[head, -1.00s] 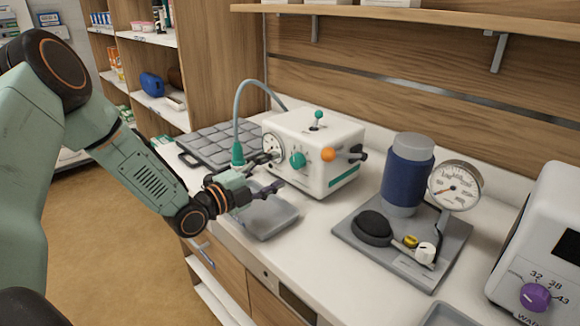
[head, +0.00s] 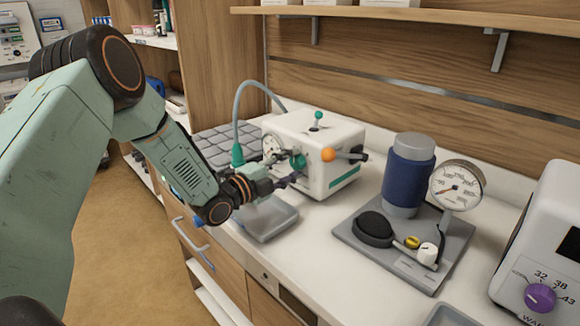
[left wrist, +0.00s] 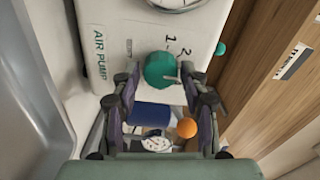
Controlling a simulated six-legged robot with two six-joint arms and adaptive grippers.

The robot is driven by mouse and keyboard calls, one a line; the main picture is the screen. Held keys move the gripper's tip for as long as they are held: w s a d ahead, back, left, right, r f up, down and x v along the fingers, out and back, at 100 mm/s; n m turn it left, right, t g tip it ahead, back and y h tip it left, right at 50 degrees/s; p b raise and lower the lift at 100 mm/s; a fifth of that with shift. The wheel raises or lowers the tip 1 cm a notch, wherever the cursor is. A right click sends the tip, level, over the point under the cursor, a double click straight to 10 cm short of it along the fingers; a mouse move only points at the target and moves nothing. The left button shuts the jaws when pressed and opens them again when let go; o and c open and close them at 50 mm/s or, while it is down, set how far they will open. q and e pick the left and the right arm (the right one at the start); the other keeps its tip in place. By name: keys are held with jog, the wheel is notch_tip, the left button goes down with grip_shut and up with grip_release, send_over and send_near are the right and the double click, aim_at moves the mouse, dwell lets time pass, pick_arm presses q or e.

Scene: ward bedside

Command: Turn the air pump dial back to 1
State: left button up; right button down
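The air pump (head: 325,140) is a white box on the counter, with its name printed in green in the left wrist view (left wrist: 99,57). Its green dial (head: 298,161) is on the front face; it also shows in the left wrist view (left wrist: 160,70), with marks 1 and 2 beside it. I cannot tell clearly which mark it points at. My left gripper (head: 287,180) is in front of the dial. In the left wrist view its fingers (left wrist: 158,84) are open, one on each side of the dial; contact is not clear. My right gripper is out of view.
An orange ball knob (head: 328,154) sticks out beside the dial. A grey tray (head: 268,222) lies below my gripper. A blue cylinder (head: 408,178) and a pressure gauge (head: 457,186) stand to the right. A purple-knobbed warmer (head: 545,235) is at far right.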

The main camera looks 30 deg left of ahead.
pick_arm(q)
jog(key=shift+s, duration=0.1)
jog(key=shift+c, duration=1.4)
jog(key=shift+r, duration=0.1)
jog(key=c, duration=0.5)
jog(key=n, duration=0.4)
jog(key=shift+p, duration=0.3)
jog(key=n, duration=0.3)
jog(key=shift+n, duration=0.4)
jog(key=n, duration=0.4)
jog(key=shift+r, duration=0.1)
jog(key=shift+n, duration=1.9)
